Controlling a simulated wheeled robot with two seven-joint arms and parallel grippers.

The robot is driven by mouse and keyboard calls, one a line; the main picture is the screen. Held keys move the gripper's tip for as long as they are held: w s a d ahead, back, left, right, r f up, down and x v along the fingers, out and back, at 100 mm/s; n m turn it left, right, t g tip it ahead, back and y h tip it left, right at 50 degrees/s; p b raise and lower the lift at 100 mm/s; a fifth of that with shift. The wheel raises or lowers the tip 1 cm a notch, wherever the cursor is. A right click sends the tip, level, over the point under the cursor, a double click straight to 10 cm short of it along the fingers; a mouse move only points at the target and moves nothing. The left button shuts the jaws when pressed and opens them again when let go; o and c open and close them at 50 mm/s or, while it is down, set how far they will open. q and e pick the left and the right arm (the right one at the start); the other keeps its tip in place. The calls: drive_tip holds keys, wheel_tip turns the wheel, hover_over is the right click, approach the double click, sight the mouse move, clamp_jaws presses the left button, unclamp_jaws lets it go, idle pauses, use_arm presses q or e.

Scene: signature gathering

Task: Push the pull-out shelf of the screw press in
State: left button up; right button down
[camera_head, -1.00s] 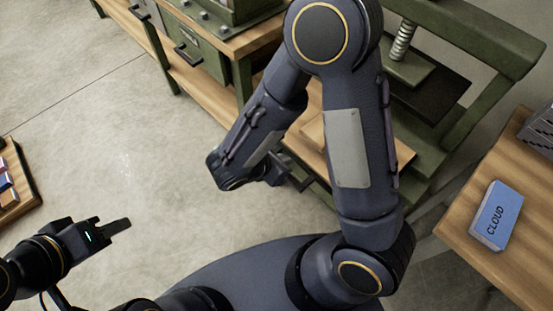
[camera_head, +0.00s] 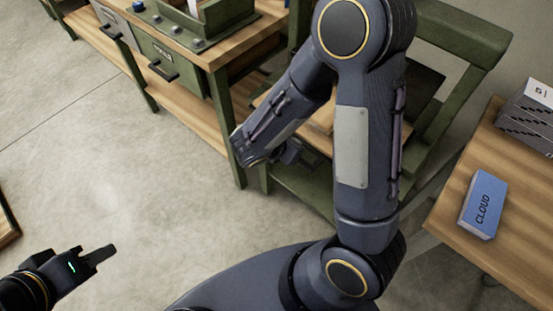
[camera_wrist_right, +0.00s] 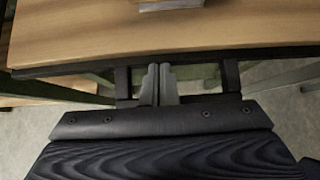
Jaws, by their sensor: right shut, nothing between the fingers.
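The screw press (camera_head: 470,30) is a green frame at the upper right of the head view, largely hidden behind my right arm. Its wooden pull-out shelf (camera_head: 322,118) shows only in part between my arm links. In the right wrist view the shelf (camera_wrist_right: 230,32) is a broad wooden board with a dark front edge. My right gripper (camera_wrist_right: 158,74) is shut and empty, its tips at that front edge; I cannot tell whether they touch. My left gripper (camera_head: 100,255) is over the floor at the lower left, far from the press; its finger gap is not clear.
A workbench with green drawers (camera_head: 170,65) stands at the upper left, beside the press. A wooden table (camera_head: 470,210) at the right holds a blue block marked CLOUD (camera_head: 483,203) and a grey rack (camera_head: 525,125).

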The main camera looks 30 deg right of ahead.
drive_tip(key=w+d, duration=0.2)
drive_tip(key=d, duration=0.2)
drive_tip(key=w+d, duration=0.1)
drive_tip(key=d, duration=0.4)
drive_tip(key=w+d+b, duration=0.1)
drive_tip(key=w+d, duration=0.1)
drive_tip(key=d, duration=0.3)
drive_tip(key=shift+w, duration=0.35)
drive_tip(key=shift+w+d, duration=0.1)
drive_tip(key=shift+d, duration=0.05)
drive_tip(key=shift+r, duration=0.15)
